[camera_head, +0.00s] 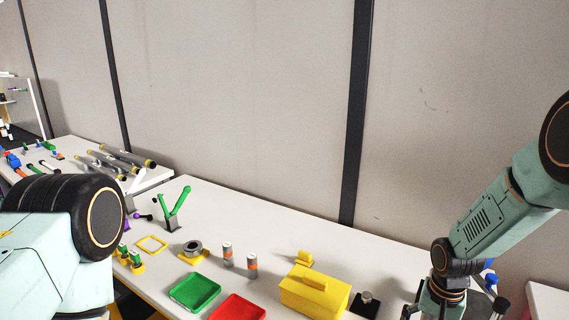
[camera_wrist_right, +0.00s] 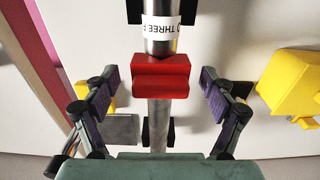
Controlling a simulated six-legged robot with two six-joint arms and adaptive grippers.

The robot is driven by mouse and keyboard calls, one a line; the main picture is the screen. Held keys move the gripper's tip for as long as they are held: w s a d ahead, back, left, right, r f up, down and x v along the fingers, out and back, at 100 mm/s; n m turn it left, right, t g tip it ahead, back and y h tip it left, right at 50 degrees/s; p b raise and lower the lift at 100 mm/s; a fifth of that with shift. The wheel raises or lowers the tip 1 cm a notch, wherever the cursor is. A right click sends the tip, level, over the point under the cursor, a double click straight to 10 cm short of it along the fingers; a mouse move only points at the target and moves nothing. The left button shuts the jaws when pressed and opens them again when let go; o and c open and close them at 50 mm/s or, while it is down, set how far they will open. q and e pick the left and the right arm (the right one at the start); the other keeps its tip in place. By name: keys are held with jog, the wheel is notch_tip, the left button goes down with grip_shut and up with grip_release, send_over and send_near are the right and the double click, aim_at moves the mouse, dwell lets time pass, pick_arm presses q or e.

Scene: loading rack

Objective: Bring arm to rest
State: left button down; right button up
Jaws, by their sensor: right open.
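My right arm (camera_head: 503,205) comes in from the right in the head view and reaches down to the table's right end. The right gripper (camera_wrist_right: 153,92) is open in the wrist view, its two jaws spread on either side of a red block (camera_wrist_right: 160,77). The block sits on a metal rod (camera_wrist_right: 158,120) with a white printed label; there is a gap between each jaw and the block. My left arm fills the lower left of the head view; its gripper is out of view.
A long white table (camera_head: 300,234) runs along the wall. It holds a yellow toolbox (camera_head: 316,292), a green tray (camera_head: 195,292), a red tray (camera_head: 238,308), two grey cylinders and a green angled stand (camera_head: 176,207). Yellow parts (camera_wrist_right: 292,84) lie right of the right gripper.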

jog(key=shift+r, duration=0.15)
dwell(0.3)
notch_tip(320, 180, up, 12)
jog(key=f, duration=0.1)
notch_tip(320, 180, down, 11)
jog(key=shift+f, duration=0.2)
jog(key=shift+w+r+p, duration=0.1)
jog(key=shift+r+p, duration=0.6)
jog(key=shift+r, duration=1.7)
jog(key=shift+f, duration=0.15)
